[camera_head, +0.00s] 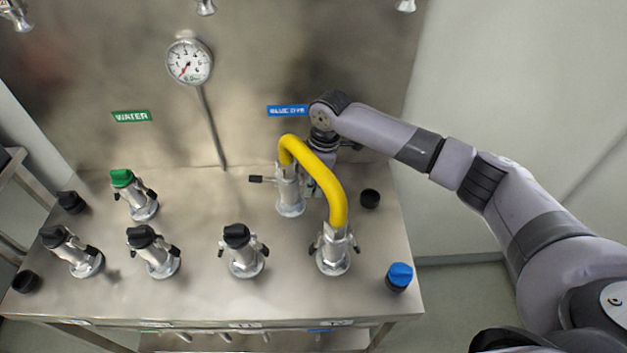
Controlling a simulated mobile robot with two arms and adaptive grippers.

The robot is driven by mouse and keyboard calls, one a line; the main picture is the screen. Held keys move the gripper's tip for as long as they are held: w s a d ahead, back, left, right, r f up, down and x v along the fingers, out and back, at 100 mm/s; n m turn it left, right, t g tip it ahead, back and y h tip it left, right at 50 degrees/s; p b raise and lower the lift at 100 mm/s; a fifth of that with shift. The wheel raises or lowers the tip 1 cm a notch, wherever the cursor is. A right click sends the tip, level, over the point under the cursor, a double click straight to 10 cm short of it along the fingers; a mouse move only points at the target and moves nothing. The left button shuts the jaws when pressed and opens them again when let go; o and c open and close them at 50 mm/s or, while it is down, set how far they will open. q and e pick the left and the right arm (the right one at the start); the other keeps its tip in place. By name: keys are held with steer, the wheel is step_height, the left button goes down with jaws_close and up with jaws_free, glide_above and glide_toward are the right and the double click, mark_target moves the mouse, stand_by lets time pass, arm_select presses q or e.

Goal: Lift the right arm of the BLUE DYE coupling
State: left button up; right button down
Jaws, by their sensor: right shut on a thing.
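The BLUE DYE coupling (289,196) is a silver fitting standing on the steel bench below the blue BLUE DYE label (287,111). One end of a yellow hose (325,175) sits on its top. Its left arm (262,180) sticks out roughly level to the left. My right gripper (314,178) reaches down from behind, close at the coupling's right side, and is shut on its right arm. The hose and gripper hide most of that arm and the fingertips. My left gripper is out of view.
The hose's other end sits on a front coupling (333,252). A blue cap (399,276) and a black cap (370,199) stand to the right. Several capped couplings, one green-topped (134,193), fill the left. A gauge (189,62) rises at the back.

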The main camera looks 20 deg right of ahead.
steer(key=c, duration=1.5)
jaws_free()
steer(key=r, duration=0.4)
steer(key=d+r, duration=0.1)
steer(key=r, duration=0.7)
steer(key=shift+s+d, duration=0.25)
steer(key=shift+d, duration=0.1)
